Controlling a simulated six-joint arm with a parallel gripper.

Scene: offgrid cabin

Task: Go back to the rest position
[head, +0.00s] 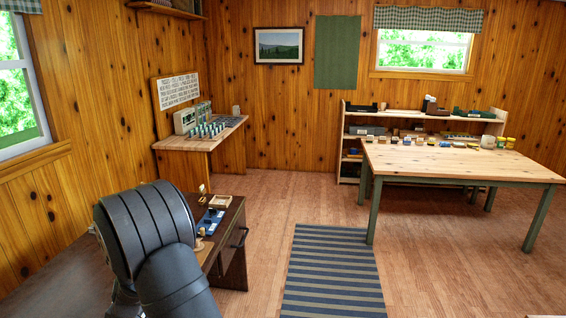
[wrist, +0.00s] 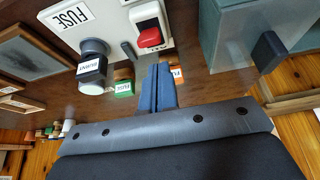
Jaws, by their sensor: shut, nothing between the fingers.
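My gripper (wrist: 160,88) shows in the wrist view with its two blue fingers together and nothing between them. In the head view my arm fills the lower left and the gripper is hidden.
In the wrist view, a green tag (wrist: 123,88) and an orange tag (wrist: 177,74) are near the fingers, and a grey-green box (wrist: 226,40) with a dark handle is to the right. In the head view, a dark desk (head: 233,262) is beside my arm; the striped rug (head: 333,275) is clear.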

